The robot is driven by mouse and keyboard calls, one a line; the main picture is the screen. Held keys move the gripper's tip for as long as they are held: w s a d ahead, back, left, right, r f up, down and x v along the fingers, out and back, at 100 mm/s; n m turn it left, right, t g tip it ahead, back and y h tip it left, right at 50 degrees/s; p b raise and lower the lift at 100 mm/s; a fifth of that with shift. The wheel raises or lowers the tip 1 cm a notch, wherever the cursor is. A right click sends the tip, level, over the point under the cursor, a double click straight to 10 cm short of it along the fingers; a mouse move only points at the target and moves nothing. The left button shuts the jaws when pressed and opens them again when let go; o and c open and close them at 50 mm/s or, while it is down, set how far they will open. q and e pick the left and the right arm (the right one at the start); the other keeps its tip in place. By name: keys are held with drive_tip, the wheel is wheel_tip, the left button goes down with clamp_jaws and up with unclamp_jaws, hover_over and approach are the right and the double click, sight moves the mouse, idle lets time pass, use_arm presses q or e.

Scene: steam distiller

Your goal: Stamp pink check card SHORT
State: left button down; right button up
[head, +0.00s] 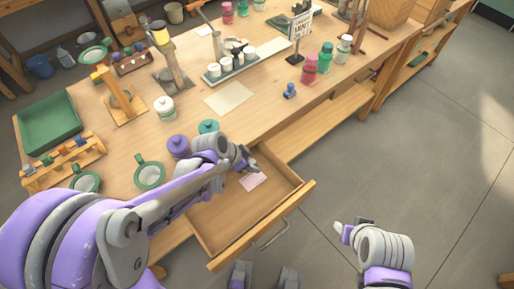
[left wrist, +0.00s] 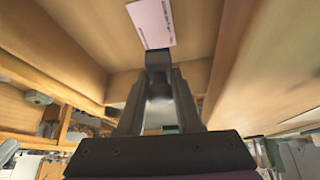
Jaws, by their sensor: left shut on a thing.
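The pink check card (head: 253,181) is at the open drawer (head: 222,225), low against its inside in the head view. Dark print shows on the card in the left wrist view (left wrist: 151,22). My left gripper (head: 248,164) reaches into the drawer and is shut on the near edge of the card. Its fingertips (left wrist: 158,62) hide that edge. A small blue stamp-like object (head: 290,91) stands near the table's front edge. A wooden rack (head: 62,163) with several coloured-top pieces stands at the left. My right gripper (head: 352,230) is over the floor, away from the table; its jaws are unclear.
A pale sheet (head: 229,98) lies mid-table. A green tray (head: 48,123) is at the left. Red and green bottles (head: 325,57) stand at the right.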

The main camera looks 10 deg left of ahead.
sight(258, 177)
use_arm(q)
drive_tip(key=shift+w+d+m, duration=0.1)
drive_tip(key=shift+w+m, duration=0.05)
drive_tip(key=shift+m, duration=0.15)
drive_tip(key=shift+s+f+b, duration=0.35)
drive_tip(key=shift+f+b, duration=0.2)
drive_tip(key=shift+b, duration=0.05)
drive_tip(key=shift+w+f+b, duration=0.1)
drive_tip(key=shift+f+b, duration=1.65)
drive_tip(key=shift+f, duration=0.55)
drive_tip(key=shift+f+b, duration=0.4)
drive_tip(key=shift+f, duration=0.15)
drive_tip(key=shift+r+p, duration=2.75)
drive_tip(key=shift+r, duration=0.85)
drive_tip(key=shift+f, duration=0.1)
